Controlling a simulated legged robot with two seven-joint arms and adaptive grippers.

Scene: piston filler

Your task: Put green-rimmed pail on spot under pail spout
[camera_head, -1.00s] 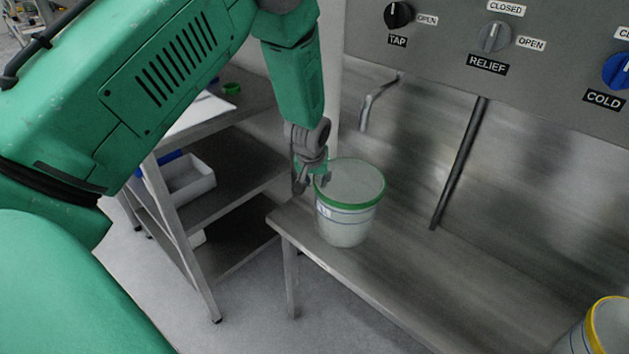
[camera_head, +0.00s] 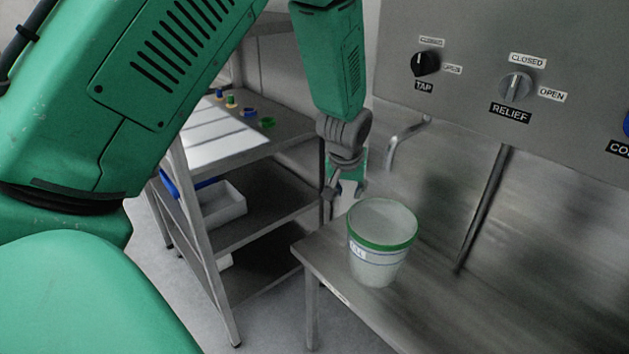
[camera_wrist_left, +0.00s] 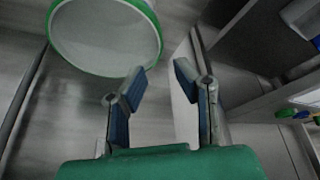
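The green-rimmed pail (camera_head: 378,262) stands upright on the metal bench (camera_head: 440,318), near its left end. It is white with blue stripes and a label, and shows at the upper left of the left wrist view (camera_wrist_left: 105,35). A bent metal spout (camera_head: 400,145) sticks out of the wall behind the pail; I cannot tell whether it is the pail spout. My left gripper (camera_head: 343,190) is just behind and left of the pail's rim. In the wrist view its blue-padded fingers (camera_wrist_left: 160,76) are apart with nothing between them. My right gripper is not in view.
A panel with tap and relief knobs (camera_head: 515,88) is above. A dark vertical pipe (camera_head: 482,210) runs down the wall. The bench right of the pail is clear.

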